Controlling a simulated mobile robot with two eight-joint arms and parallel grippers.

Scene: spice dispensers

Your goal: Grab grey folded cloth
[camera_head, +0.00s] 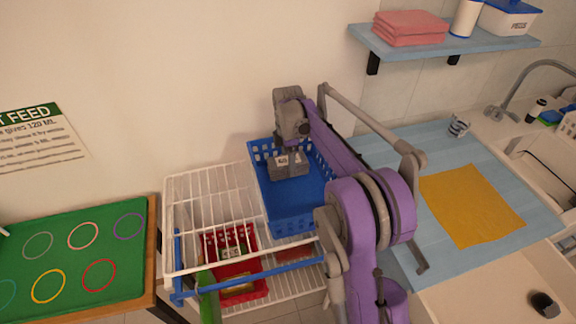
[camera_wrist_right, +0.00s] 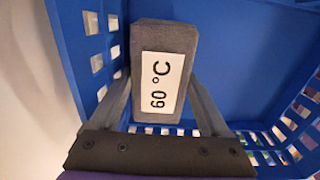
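The grey folded cloth (camera_head: 289,165) lies in the blue basket (camera_head: 297,215), near its back left corner. It is a thick block with a white "60 °C" label. The cloth (camera_wrist_right: 165,35) also shows in the right wrist view. My right gripper (camera_head: 289,152) reaches down to the cloth from above. In the right wrist view, the right gripper (camera_wrist_right: 161,85) has one finger on each side of the cloth, very close to it. I cannot tell whether the fingers press on it. My left gripper is not in view.
The blue basket stands on a white wire rack (camera_head: 205,190). A red basket (camera_head: 235,265) is on a lower level. A green board with coloured rings (camera_head: 75,255) is at left. A yellow cloth (camera_head: 470,205) lies on the blue counter at right. Red folded cloths (camera_head: 410,27) sit on the wall shelf.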

